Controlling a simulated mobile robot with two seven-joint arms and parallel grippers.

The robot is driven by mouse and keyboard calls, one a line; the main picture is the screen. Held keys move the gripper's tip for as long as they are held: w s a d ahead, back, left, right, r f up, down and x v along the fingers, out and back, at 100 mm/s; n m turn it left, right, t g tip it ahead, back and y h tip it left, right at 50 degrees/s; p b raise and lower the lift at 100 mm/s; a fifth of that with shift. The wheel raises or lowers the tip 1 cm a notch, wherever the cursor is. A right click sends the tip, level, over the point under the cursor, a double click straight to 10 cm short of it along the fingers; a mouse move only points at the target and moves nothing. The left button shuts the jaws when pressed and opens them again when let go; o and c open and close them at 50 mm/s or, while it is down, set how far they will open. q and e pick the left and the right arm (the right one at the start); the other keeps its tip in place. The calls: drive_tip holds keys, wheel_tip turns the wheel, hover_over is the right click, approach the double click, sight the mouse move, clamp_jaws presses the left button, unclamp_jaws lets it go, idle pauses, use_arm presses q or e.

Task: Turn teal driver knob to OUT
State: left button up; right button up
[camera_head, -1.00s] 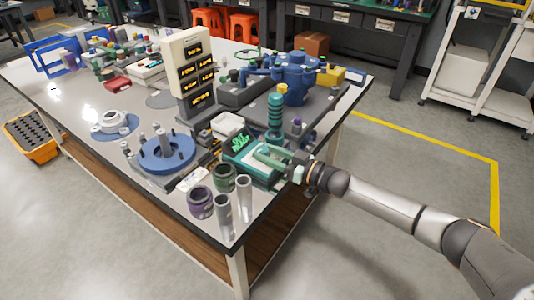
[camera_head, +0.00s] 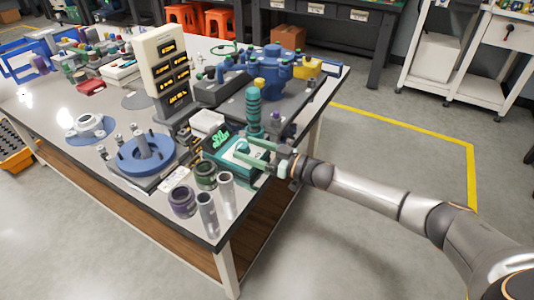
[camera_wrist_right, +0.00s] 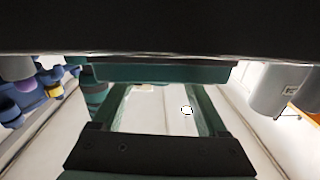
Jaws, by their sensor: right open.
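The teal driver (camera_head: 222,150) is a small box near the table's front right edge, with lit green text on its dark display (camera_head: 220,137). My right gripper (camera_head: 243,151) reaches in from the right, its pale green fingers apart over the driver's right part. The driver's knob is not clearly seen; it is small and partly hidden by the fingers, so I cannot tell its setting or whether the fingers touch it. In the right wrist view the teal fingers (camera_wrist_right: 160,112) stand apart with pale surface between them. My left gripper is not in view.
A teal ribbed column (camera_head: 254,108) stands just behind the gripper. Dark cups (camera_head: 182,201) and metal cylinders (camera_head: 207,215) stand in front of the driver. A blue round fixture (camera_head: 145,158) is to the left and a display tower (camera_head: 168,75) behind.

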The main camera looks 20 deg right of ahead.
drive_tip(key=p+v, duration=0.1)
drive_tip(key=v, duration=1)
drive_tip(key=shift+s+d, duration=0.2)
drive_tip(key=shift+s, duration=0.05)
idle(0.6)
